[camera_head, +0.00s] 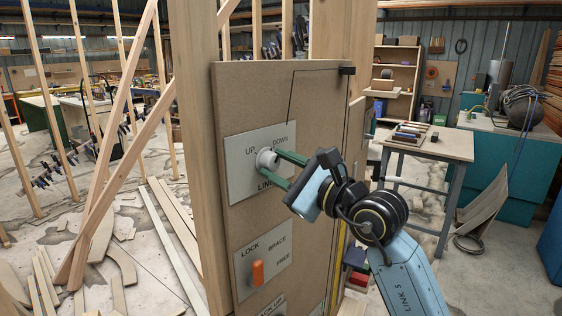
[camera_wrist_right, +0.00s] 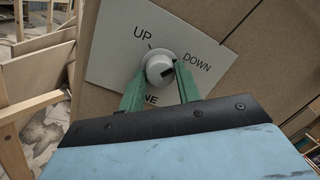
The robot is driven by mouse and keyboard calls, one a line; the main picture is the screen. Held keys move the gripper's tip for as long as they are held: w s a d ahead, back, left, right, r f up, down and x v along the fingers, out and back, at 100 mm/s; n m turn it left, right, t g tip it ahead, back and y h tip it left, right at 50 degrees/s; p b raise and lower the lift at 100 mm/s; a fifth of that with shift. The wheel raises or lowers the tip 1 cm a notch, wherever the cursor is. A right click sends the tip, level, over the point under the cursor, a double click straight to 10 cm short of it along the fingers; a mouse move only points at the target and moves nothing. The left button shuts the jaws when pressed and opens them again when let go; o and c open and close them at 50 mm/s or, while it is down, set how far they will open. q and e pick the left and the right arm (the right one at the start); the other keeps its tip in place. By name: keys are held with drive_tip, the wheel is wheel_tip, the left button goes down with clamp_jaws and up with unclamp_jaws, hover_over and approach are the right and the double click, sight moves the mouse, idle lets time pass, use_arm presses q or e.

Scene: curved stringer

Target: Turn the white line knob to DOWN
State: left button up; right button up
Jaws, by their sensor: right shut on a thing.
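The white line knob (camera_head: 266,159) sits on a pale plate (camera_head: 240,184) marked UP, DOWN and LINE, fixed to an upright brown board. My right gripper (camera_head: 272,166) reaches in from the right, its two green fingers on either side of the knob, shut on it. In the right wrist view the knob (camera_wrist_right: 159,69) sits between the fingertips, and a dark mark on its face lies on the side towards the word DOWN. The fingers partly cover the word LINE. My left gripper is not in view.
A black fitting (camera_head: 347,71) with a thin line is at the board's top right. Timber posts stand at left; a workbench (camera_head: 440,143) stands behind my right arm.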

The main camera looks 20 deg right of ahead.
drive_tip(key=shift+m+h+p, duration=0.3)
drive_tip(key=shift+m+p, duration=0.6)
drive_tip(key=shift+m, duration=0.8)
drive_tip(key=o, duration=1)
drive_tip(key=b+v, duration=0.1)
drive_tip(key=v, duration=0.5)
drive_tip(key=b+v, duration=0.2)
drive_tip(key=v, duration=0.5)
drive_tip(key=shift+s+f, duration=0.2)
drive_tip(key=shift+f, duration=0.05)
